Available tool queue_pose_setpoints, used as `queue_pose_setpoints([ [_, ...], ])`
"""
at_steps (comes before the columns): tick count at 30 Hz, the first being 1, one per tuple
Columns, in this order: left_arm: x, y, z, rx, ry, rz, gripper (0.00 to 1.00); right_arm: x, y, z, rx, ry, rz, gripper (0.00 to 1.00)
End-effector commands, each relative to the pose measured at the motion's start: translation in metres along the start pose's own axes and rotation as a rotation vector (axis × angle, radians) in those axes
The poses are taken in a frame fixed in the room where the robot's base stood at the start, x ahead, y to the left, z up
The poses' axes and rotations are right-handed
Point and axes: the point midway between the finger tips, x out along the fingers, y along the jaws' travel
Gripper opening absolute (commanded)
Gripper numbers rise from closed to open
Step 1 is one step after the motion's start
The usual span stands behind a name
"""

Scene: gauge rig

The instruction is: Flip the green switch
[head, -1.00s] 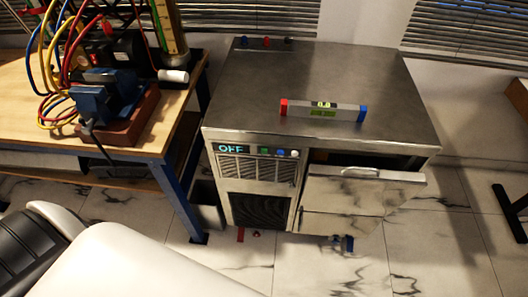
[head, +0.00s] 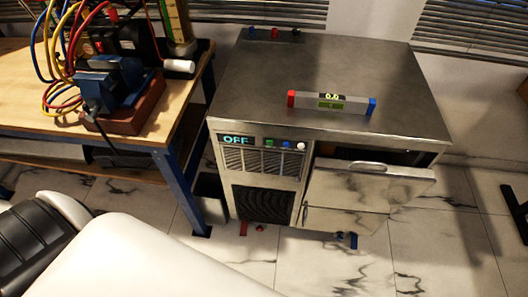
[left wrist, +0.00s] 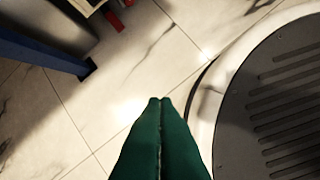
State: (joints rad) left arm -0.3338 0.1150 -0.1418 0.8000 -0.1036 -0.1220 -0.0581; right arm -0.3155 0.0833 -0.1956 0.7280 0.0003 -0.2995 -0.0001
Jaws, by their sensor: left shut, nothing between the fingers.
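The green switch (head: 269,142) is a small button on the front panel of a steel cabinet (head: 330,65). It sits right of a display (head: 236,140) that reads OFF, with a blue button (head: 285,144) and a white knob (head: 301,146) to its right. My left gripper (left wrist: 160,101) shows only in the left wrist view. Its green fingers are shut and empty over the tiled floor, well apart from the cabinet. My right gripper is in neither view.
A level (head: 332,103) lies on the cabinet top. A workbench (head: 30,105) at the left carries a blue vise (head: 110,85) and cables.

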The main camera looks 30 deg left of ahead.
Motion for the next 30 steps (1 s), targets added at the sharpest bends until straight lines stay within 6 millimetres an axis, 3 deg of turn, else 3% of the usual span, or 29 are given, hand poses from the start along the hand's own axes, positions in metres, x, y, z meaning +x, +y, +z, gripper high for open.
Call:
queue_pose_setpoints([
  [1, 0.011, 0.022, 0.026, 0.054, -0.094, 0.045, 0.00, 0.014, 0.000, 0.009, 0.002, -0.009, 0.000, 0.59],
  [3, 0.009, 0.051, 0.065, 0.144, -0.227, 0.114, 0.00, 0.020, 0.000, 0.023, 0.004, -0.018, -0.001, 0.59],
  [7, -0.016, 0.103, 0.137, 0.335, -0.462, 0.264, 0.00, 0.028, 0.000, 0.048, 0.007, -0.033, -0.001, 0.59],
  [11, -0.061, 0.142, 0.200, 0.550, -0.674, 0.433, 0.00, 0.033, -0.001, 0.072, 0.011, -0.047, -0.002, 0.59],
  [15, -0.125, 0.164, 0.255, 0.806, -0.873, 0.630, 0.00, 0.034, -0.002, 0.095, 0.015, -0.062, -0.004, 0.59],
  [21, -0.213, 0.162, 0.300, 1.136, -1.069, 0.874, 0.00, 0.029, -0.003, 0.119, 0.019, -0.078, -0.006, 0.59],
  [24, -0.242, 0.154, 0.309, 1.250, -1.123, 0.954, 0.00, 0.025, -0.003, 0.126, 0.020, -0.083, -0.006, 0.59],
  [30, -0.267, 0.146, 0.316, 1.351, -1.165, 1.024, 0.00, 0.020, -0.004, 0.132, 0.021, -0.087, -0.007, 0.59],
])
